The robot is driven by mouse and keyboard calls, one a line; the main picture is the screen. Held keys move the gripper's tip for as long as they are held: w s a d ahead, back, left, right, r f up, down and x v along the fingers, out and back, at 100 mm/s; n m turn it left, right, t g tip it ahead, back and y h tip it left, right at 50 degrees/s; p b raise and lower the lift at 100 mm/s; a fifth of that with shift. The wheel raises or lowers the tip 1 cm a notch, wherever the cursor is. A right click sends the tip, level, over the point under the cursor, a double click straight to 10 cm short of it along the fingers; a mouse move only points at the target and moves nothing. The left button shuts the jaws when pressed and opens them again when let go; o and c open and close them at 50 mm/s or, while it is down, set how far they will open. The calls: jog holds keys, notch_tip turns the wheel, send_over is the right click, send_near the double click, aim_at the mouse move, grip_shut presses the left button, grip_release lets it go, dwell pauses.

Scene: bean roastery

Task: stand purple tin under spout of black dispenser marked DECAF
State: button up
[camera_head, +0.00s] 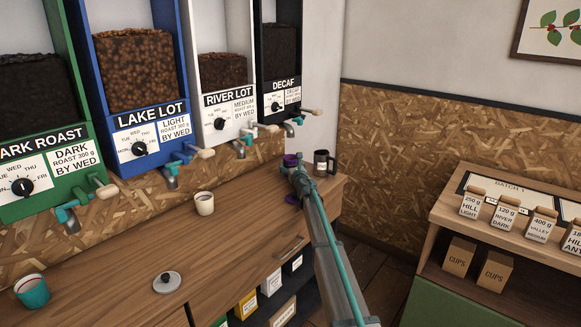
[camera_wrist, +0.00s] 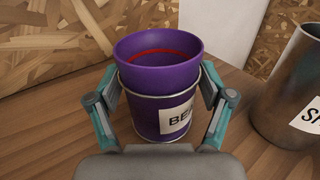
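The purple tin (camera_wrist: 145,115) fills the middle of the wrist view, upright, with a white label starting "BE". A purple cup-like upper part (camera_wrist: 160,50) with a red line inside rises above its metal rim. My gripper (camera_wrist: 160,80) has one finger on each side, seemingly pressed against the tin. In the head view the tin (camera_head: 290,159) is partly hidden by my gripper (camera_head: 298,175). It is below the spout (camera_head: 289,131) of the black DECAF dispenser (camera_head: 279,60). Whether its base touches the counter, or is exactly under the spout, I cannot tell.
A dark metal mug (camera_head: 323,164) stands close to the right of the tin. Other dispensers line the wall leftward.

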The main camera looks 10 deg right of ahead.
jog(key=shift+o, duration=0.3)
jog(key=shift+r, duration=0.25)
jog(key=s, duration=0.4)
jog(key=s+d, duration=0.1)
jog(key=s, duration=0.3)
jog(key=s+d, duration=0.1)
jog(key=s, duration=0.3)
jog(key=shift+f+b, duration=0.1)
jog(key=shift+b, duration=0.3)
